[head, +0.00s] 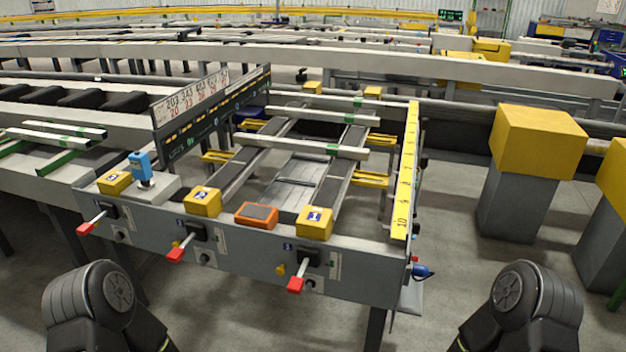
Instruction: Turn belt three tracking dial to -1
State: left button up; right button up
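The runout table's grey front panel (240,262) faces me. Three yellow blocks stand along its top edge: the left one (115,182) seems marked 3, the middle one (203,202) 2, the right one (315,222) 1. Under the left block is a red-tipped lever (92,226), with a small dark round knob (119,233) at its lower right, probably belt three's dial. Its scale and setting are too small to read. Only dark rounded arm links of mine show at the bottom corners; both grippers are outside the view.
Red-tipped levers jut forward at the middle (181,249) and right (298,279). A blue device (141,166) and an orange device (257,215) rest on the top edge. A yellow ruler (405,190) runs along the right side.

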aim_at(119, 237)
jog(key=i+j+z, duration=0.15)
jog(key=j, duration=0.5)
jog(key=i+j+z, duration=0.15)
jog(key=j, duration=0.55)
jog(key=i+j+z, duration=0.15)
jog(key=j, duration=0.55)
jog(key=i+j+z, duration=0.15)
jog(key=j, duration=0.55)
jog(key=k, duration=0.05)
